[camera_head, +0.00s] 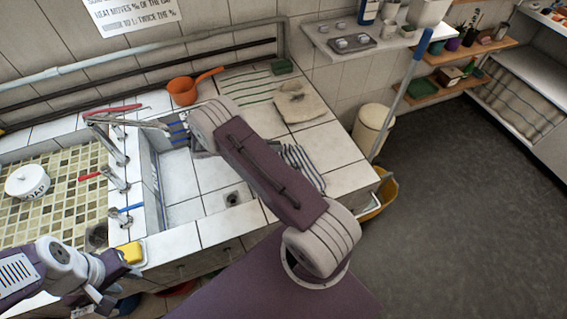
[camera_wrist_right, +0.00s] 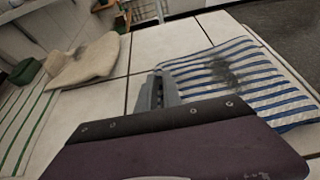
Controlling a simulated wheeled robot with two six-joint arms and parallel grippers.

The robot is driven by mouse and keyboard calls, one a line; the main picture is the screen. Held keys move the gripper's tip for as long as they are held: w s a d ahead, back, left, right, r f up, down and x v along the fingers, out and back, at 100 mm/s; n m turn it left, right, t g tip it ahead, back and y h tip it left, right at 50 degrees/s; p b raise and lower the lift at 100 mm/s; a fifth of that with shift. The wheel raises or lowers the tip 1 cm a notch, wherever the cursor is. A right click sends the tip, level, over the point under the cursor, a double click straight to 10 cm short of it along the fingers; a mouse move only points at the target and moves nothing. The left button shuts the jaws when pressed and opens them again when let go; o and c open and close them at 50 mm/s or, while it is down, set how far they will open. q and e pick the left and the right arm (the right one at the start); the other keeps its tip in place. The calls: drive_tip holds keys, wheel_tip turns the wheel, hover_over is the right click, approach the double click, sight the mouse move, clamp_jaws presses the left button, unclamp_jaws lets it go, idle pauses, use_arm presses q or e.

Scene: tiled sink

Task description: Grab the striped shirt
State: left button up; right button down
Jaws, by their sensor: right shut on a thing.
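The striped shirt (camera_head: 303,166), white with blue stripes, lies on the tiled counter right of the sink in the head view, partly hidden by my right arm. In the right wrist view the striped shirt (camera_wrist_right: 245,80) lies spread out with a dark greenish stain. My right gripper (camera_wrist_right: 158,92) is at its left edge in the right wrist view, shut on the cloth there; its tips are partly hidden by my own purple arm cover. My left gripper (camera_head: 112,290) is open and empty at the lower left, near a yellow sponge (camera_head: 131,252).
A beige cloth (camera_head: 300,103) and a green-striped cloth (camera_head: 248,88) lie farther back on the counter. An orange pot (camera_head: 183,91) stands by the wall. Taps (camera_head: 113,150) line the left of the sink basin. A bin (camera_head: 371,127) stands right of the counter, with open floor beyond.

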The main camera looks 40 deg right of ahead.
drive_tip(key=shift+r+p, duration=0.45)
drive_tip(key=shift+r, duration=0.1)
drive_tip(key=r+p, duration=0.3)
drive_tip(key=s+r+p, duration=0.1)
drive_tip(key=r, duration=0.1)
drive_tip(key=shift+p, duration=0.35)
drive_tip(key=s+a+r+p, duration=0.1)
drive_tip(key=s+r+p, duration=0.4)
drive_tip(key=s+p, duration=0.3)
drive_tip(key=s, duration=0.2)
drive_tip(key=shift+s+a, duration=0.15)
drive_tip(key=shift+s, duration=0.15)
